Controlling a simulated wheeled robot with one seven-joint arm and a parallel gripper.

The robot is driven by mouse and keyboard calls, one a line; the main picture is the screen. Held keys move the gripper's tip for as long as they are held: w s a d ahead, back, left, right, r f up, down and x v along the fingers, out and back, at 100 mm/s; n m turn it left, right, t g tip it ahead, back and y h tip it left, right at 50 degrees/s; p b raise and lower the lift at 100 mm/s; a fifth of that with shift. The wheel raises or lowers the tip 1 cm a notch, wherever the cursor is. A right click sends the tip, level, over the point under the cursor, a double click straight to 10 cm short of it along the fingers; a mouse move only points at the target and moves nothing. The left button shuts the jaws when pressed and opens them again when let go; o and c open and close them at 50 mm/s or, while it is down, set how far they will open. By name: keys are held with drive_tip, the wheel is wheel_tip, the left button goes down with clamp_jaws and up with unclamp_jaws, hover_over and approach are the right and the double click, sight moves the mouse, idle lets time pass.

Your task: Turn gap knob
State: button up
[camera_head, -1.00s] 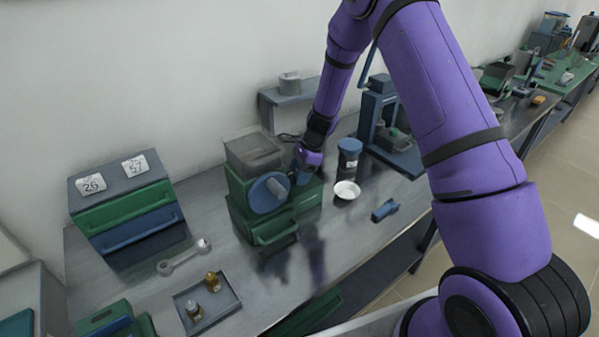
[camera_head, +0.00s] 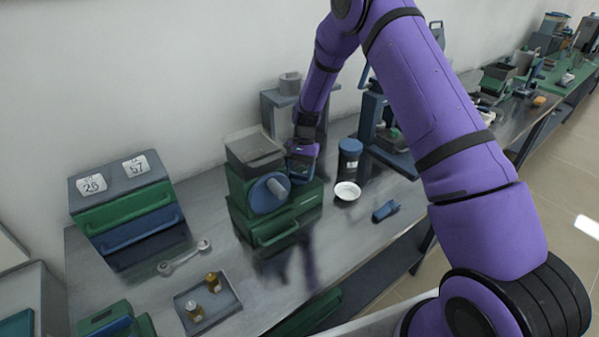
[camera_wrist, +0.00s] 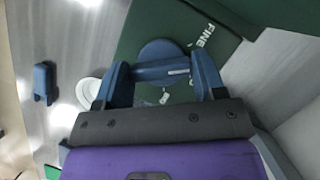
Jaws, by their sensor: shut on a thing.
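The gap knob (camera_wrist: 162,50) is a blue round knob with a raised bar, on a green machine face marked "FINE" in the wrist view. My gripper (camera_wrist: 162,74) has its two blue fingers at the two ends of the bar, shut on it. In the head view, my gripper (camera_head: 301,172) is at the right side of the green machine (camera_head: 236,187), and it hides the knob there. The machine has a grey hopper (camera_head: 255,150) on top, a large blue wheel in front (camera_head: 264,196) and a green drawer (camera_head: 275,233) below.
A blue jar (camera_head: 349,157), a white dish (camera_head: 347,191) and a blue object (camera_head: 385,211) are to the right. A blue press-like stand (camera_head: 372,118) is behind them. A wrench (camera_head: 185,257) and a tray (camera_head: 232,307) with brass weights lie front left.

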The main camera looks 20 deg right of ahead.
drive_tip(key=n, duration=0.2)
drive_tip(key=n+h, duration=0.1)
drive_tip(key=n, duration=0.1)
drive_tip(key=shift+n+g+h, duration=0.3)
idle(0.3)
drive_tip(key=o, duration=0.9)
drive_tip(key=shift+v, duration=5.4)
drive_tip(key=shift+w+a, duration=0.1)
